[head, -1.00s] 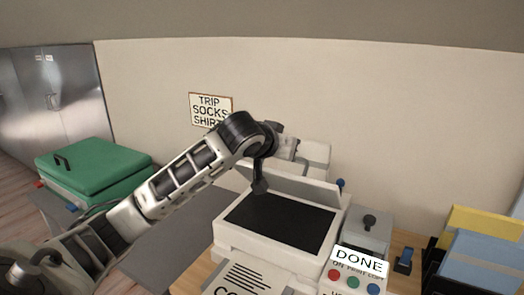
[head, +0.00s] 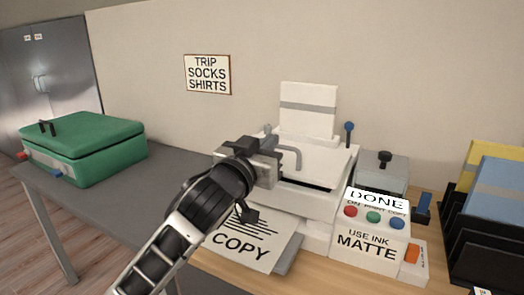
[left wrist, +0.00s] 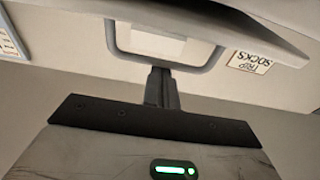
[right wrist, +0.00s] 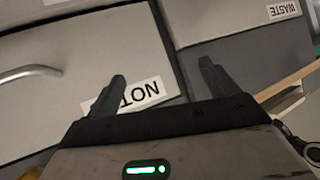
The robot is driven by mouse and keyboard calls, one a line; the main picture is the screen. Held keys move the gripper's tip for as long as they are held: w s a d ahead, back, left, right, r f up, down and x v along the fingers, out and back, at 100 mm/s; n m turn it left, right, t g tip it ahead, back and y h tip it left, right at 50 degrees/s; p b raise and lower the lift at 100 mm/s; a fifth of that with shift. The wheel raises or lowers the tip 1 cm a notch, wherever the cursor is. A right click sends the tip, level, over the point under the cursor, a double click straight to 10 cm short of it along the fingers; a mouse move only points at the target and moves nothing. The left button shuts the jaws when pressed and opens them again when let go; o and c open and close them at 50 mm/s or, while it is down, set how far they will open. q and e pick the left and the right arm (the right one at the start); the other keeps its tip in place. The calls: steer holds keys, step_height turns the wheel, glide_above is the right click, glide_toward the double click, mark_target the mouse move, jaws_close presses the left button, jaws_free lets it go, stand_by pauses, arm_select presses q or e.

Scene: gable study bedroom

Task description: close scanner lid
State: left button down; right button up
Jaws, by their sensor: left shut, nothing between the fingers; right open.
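The white scanner (head: 312,202) stands on the desk in the head view. Its lid (head: 322,160) is tilted low over the bed, with a dark gap still showing beneath it. A grey loop handle (head: 298,155) is on the lid. My left gripper (head: 277,158) is shut and empty, close to the handle; its arm hides the scanner's left front. In the left wrist view the closed fingers (left wrist: 160,78) overlap the handle frame (left wrist: 205,60); I cannot tell if they touch. My right gripper (right wrist: 163,78) is open and empty, facing a pale drawer front (right wrist: 80,75).
A COPY sheet (head: 245,243) lies before the scanner. A button box (head: 370,228) marked DONE and USE INK MATTE stands right of it. Black file holders (head: 475,238) are at far right. A green suitcase (head: 85,150) is on the grey table at left.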

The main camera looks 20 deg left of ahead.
arm_select(q)
steer(key=shift+s+f+t+b, duration=0.25)
steer(key=shift+f+t+b, duration=0.15)
steer(key=shift+f+b, duration=0.25)
arm_select(e)
steer(key=shift+g, duration=0.5)
steer(key=f, duration=0.2)
steer(key=a+f, duration=0.1)
steer(key=f, duration=0.1)
steer(key=shift+w, duration=0.15)
arm_select(q)
steer(key=shift+r, duration=0.1)
arm_select(e)
steer(key=shift+r, duration=0.1)
